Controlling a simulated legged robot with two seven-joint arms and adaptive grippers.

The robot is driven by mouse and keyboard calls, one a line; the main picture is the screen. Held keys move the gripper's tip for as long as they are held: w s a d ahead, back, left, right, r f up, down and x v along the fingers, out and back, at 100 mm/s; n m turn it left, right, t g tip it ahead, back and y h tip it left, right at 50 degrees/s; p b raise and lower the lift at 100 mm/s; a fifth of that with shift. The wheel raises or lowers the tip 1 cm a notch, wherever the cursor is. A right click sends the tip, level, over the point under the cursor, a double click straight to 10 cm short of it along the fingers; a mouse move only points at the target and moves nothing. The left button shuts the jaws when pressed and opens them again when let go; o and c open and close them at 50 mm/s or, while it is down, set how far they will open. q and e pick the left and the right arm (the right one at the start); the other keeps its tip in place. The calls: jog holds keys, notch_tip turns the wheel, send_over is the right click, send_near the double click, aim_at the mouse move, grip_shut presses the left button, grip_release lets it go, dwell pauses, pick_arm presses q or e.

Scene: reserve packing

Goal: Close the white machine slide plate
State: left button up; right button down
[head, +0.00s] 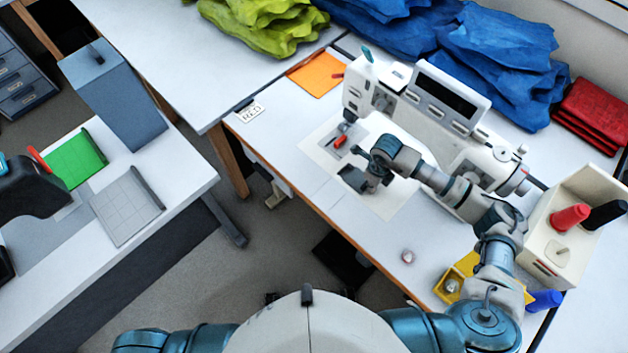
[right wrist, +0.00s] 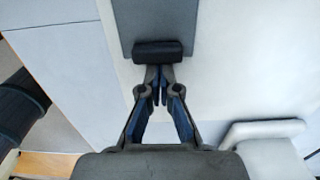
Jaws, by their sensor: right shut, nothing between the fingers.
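The white sewing machine (head: 470,157) stands on the white table, set in a pale bed plate (head: 402,208). In the right wrist view a flat grey plate (right wrist: 155,20), which looks like the slide plate, lies on the pale surface with a black block (right wrist: 157,50) at its near end. My right gripper (head: 362,178) is low over the bed in front of the machine. In the right wrist view its fingertips (right wrist: 160,76) are together with nothing between them, close against the near side of the block; I cannot tell whether they touch. My left gripper does not show.
A red part (head: 340,141) shows by the needle area. A thread stand (head: 548,262) and yellow tray (head: 458,273) are at the right. The table's front left is clear.

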aim_at(365, 181)
jog(key=shift+w+a+b, duration=0.65)
jog(key=shift+w+a, duration=0.45)
jog(key=shift+w, duration=0.15)
jog(key=shift+s, duration=0.15)
jog(key=shift+s+d+r+p, duration=0.15)
jog(key=shift+s+d+p, duration=0.2)
jog(key=shift+d, duration=0.05)
jog(key=shift+r+p, duration=2.2)
jog(key=shift+r, duration=1.25)
jog(key=shift+f, duration=0.1)
